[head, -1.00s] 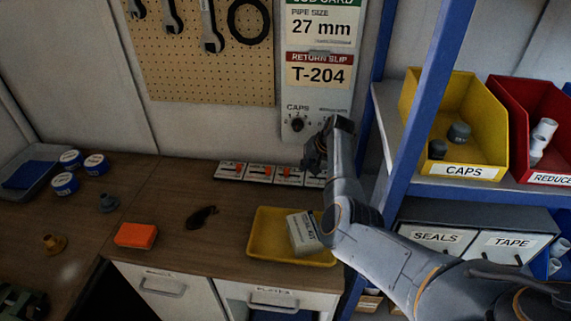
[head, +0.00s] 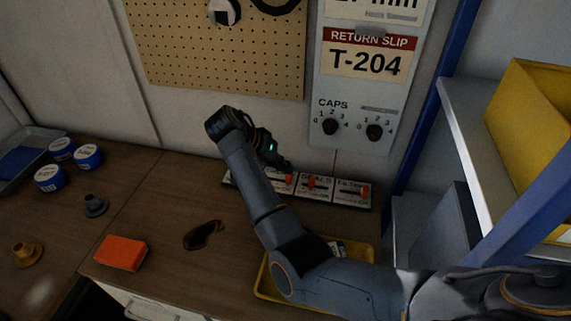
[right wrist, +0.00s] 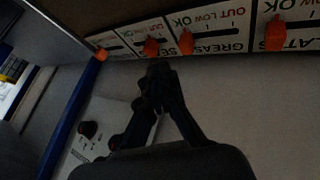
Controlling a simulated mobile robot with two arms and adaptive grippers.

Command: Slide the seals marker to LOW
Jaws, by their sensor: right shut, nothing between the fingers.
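The seals marker (head: 311,182) is an orange knob on the slot of the white SEALS plate (head: 318,195), left of the slot's middle in the head view. It also shows in the right wrist view (right wrist: 151,47), where the plates appear upside down. My right gripper (head: 286,164) is shut and empty, just to the left of the seals marker and near the grease plate in the head view. In the right wrist view its fingertips (right wrist: 160,72) are below the seals and grease markers, apart from them in the picture. My left gripper is not in view.
The grease marker (head: 287,179) and filters marker (head: 365,191) stand on neighbouring plates. The wall panel with CAPS dials (head: 330,127) rises behind. A yellow tray (head: 262,285) is partly behind my arm. An orange block (head: 121,253) and dark object (head: 203,235) lie left.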

